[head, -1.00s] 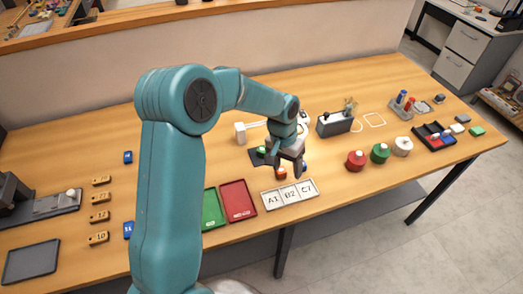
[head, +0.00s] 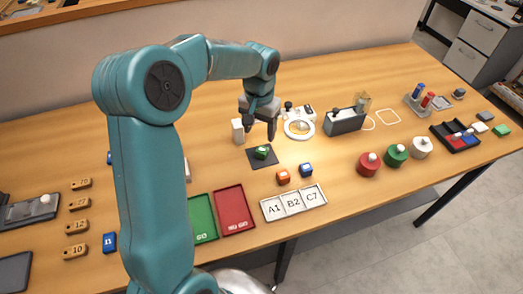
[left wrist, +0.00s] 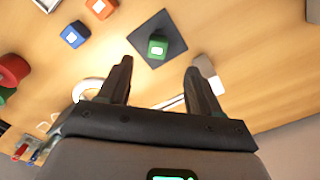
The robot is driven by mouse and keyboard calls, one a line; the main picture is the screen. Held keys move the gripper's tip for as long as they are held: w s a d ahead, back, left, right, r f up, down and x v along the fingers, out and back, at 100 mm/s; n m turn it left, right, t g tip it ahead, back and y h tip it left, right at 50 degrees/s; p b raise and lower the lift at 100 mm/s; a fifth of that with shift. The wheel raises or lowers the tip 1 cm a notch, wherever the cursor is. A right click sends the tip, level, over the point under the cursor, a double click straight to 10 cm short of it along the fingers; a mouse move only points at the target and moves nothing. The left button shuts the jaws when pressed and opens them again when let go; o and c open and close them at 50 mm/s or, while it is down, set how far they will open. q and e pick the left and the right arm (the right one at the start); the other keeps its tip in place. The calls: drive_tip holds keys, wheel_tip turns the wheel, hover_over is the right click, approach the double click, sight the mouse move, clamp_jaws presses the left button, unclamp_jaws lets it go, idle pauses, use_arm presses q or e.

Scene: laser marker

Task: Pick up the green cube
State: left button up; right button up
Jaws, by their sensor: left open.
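The green cube (head: 262,152) sits on a dark square mat (head: 254,161) on the table. My left gripper (head: 261,138) is above and just behind the cube, with its fingers pointing down. It is open and empty. In the left wrist view the cube (left wrist: 158,46) shows a white mark on its face and lies beyond the fingertips, between the lines of the two fingers (left wrist: 157,72). The cube is apart from both fingers. My right gripper is not in view.
An orange cube (head: 283,177) and a blue cube (head: 306,170) stand to the right of the mat, nearer the front. A white block (head: 238,131) stands close behind the mat at left. A white ring (head: 299,129) lies to the right. Red (head: 232,210) and green (head: 203,219) trays lie in front.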

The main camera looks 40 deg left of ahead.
use_arm(q)
hover_over(263, 149)
drive_tip(key=f, duration=0.4)
drive_tip(key=shift+a, duration=0.25)
drive_tip(key=shift+s+d+f+p, duration=0.35)
drive_tip(key=shift+s+f+p, duration=0.05)
drive_tip(key=shift+s+f, duration=0.25)
drive_tip(key=f, duration=0.1)
drive_tip(key=w+f, duration=0.1)
drive_tip(key=f, duration=0.2)
drive_tip(key=shift+w+a+f, duration=0.15)
drive_tip(key=shift+w+a, duration=0.05)
drive_tip(key=shift+w, duration=0.1)
drive_tip(key=shift+s+d+r, duration=0.15)
drive_tip(key=shift+s+r, duration=0.1)
drive_tip(key=shift+s, duration=0.3)
drive_tip(key=shift+c, duration=0.3)
drive_tip(key=shift+w+f, duration=0.25)
drive_tip(key=shift+w, duration=0.15)
drive_tip(key=c, duration=1)
drive_tip(key=shift+s+r, duration=0.2)
drive_tip(key=shift+s, duration=0.1)
clamp_jaws()
drive_tip(key=shift+w, duration=0.1)
